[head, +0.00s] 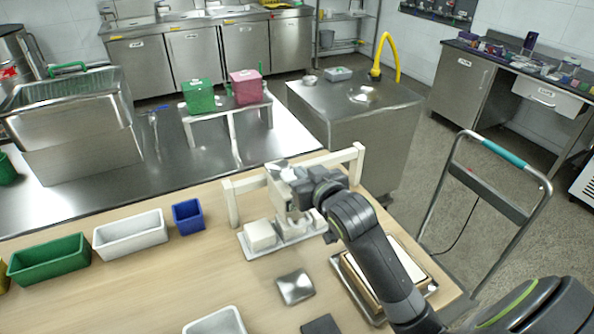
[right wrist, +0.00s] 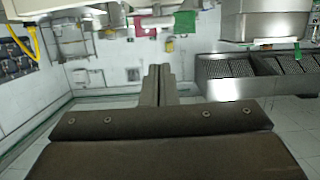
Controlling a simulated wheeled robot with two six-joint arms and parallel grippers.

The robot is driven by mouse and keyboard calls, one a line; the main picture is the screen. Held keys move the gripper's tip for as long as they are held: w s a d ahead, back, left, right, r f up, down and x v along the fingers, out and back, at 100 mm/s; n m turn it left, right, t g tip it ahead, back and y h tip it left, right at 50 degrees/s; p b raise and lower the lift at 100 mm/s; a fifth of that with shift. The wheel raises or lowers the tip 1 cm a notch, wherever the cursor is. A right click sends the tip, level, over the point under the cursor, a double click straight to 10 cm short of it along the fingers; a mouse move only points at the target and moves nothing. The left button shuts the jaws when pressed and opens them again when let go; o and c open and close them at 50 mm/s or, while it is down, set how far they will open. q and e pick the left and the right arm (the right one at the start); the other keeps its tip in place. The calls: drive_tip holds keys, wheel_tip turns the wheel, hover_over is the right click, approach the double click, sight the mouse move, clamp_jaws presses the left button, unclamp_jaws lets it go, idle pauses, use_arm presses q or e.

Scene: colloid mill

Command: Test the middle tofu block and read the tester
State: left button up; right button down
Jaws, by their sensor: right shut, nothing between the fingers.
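A tray (head: 256,253) on the wooden table holds pale tofu blocks. The left block (head: 260,236) shows clearly. The middle block (head: 292,228) is partly hidden behind my right gripper, and the right block (head: 319,219) shows in part. A white frame with a crossbar (head: 337,158) stands behind the tray. My right gripper (head: 291,212) is over the middle of the tray; I cannot tell whether it touches the block. In the right wrist view its fingers (right wrist: 157,84) are shut together and empty. I cannot clearly make out the tester or any reading. My left gripper is out of view.
A silver plate (head: 295,287) lies in front of the tray. A wooden-framed tray (head: 350,275) stands to its right. Green (head: 48,260), white (head: 131,233) and blue (head: 187,217) bins line the left. A white tray (head: 216,323) is at the front edge.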

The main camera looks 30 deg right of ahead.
drive_tip(key=v, duration=0.5)
drive_tip(key=shift+s+r, duration=0.1)
drive_tip(key=shift+s, duration=0.3)
